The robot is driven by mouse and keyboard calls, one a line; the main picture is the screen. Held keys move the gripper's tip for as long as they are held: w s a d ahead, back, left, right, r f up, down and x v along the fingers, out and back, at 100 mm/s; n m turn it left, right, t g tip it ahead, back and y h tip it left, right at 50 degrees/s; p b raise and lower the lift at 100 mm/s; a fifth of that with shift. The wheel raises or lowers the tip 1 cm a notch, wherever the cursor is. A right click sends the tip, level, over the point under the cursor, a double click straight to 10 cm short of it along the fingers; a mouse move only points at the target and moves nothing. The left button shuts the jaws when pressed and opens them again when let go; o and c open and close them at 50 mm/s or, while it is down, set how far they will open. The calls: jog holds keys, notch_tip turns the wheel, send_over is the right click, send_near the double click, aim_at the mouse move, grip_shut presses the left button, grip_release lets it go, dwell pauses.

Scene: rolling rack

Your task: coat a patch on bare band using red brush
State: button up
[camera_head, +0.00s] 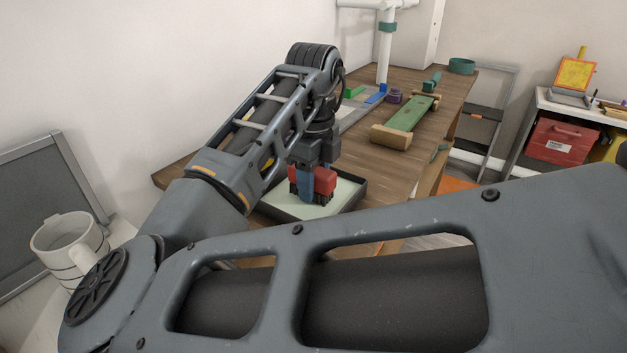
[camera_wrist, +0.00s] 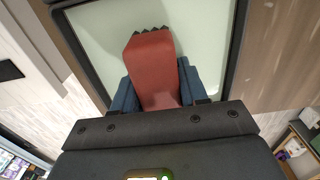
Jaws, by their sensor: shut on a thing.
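My gripper (camera_head: 309,180) is shut on the red brush (camera_head: 325,180), with its bristles pointing down. In the wrist view, the blue fingers of my gripper (camera_wrist: 158,86) flank the red block of the brush (camera_wrist: 152,62), and dark bristle tips show past its far end. The brush is over a dark-rimmed tray (camera_head: 354,205) with a pale green inside, also in the wrist view (camera_wrist: 235,50). I cannot tell whether the bristles touch the tray's surface. A green board (camera_head: 409,114) with tan wooden ends lies farther along the table. I cannot identify the bare band with certainty.
The tray stands near the close end of the wooden table (camera_head: 445,125). Small blue, green and purple pieces (camera_head: 394,96) and a teal ring (camera_head: 461,66) lie farther back. A white pole (camera_head: 384,55) rises behind. A cart with a red box (camera_head: 562,142) stands right.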

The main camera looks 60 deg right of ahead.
jog(key=shift+f+b, duration=0.3)
jog(key=shift+f, duration=0.25)
dwell(1.4)
jog(key=shift+r+p, duration=2.9)
jog(key=shift+r, duration=0.7)
jog(key=shift+f, duration=0.1)
